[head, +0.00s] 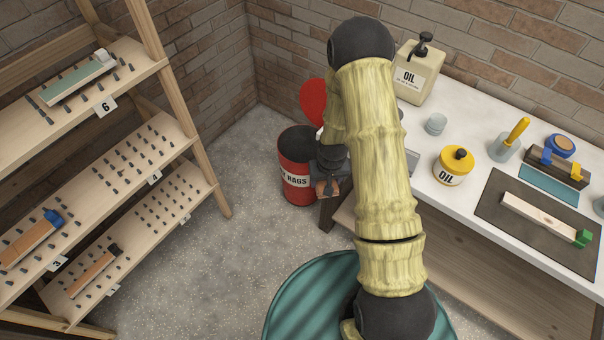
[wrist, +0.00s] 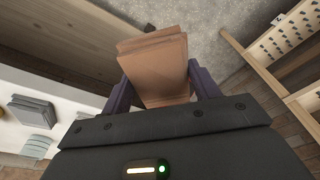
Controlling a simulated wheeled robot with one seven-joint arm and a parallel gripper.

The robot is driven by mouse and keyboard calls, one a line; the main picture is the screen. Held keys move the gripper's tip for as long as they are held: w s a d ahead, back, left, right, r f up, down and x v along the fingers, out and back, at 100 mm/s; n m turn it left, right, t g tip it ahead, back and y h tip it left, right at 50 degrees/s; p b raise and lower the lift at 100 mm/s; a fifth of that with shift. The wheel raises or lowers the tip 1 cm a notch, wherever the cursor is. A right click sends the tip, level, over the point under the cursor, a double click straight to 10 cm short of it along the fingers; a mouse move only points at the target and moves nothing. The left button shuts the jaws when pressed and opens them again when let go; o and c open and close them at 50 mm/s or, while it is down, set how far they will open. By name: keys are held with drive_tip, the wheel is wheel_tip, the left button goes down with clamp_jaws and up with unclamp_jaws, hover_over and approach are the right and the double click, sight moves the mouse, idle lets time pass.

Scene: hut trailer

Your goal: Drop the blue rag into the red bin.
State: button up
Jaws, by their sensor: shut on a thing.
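My gripper (head: 328,187) is shut on a folded orange-brown cloth-like thing (wrist: 155,65), held between its two dark purple fingers in the wrist view. I see no clearly blue rag in either view. The red bin (head: 296,188), labelled with the word RAGS, stands on the floor beside the bench. Its red round lid (head: 313,100) is tipped up and its dark mouth shows. In the head view my gripper overlaps the bin's right side; I cannot tell its exact height or distance from the bin. My arm hides part of the bin and lid.
A white workbench (head: 465,205) on the right holds oil containers (head: 418,72), a dark mat (head: 500,225) and tools. A grey folded stack (wrist: 32,112) lies on it. A wooden pegged rack (head: 120,150) stands left. Grey floor (head: 200,255) between them is clear.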

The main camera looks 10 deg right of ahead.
drive_tip(key=shift+f, duration=0.1)
drive_tip(key=shift+f+b, duration=0.95)
drive_tip(key=shift+b, duration=0.05)
drive_tip(key=shift+r, duration=0.1)
drive_tip(key=shift+w, duration=0.1)
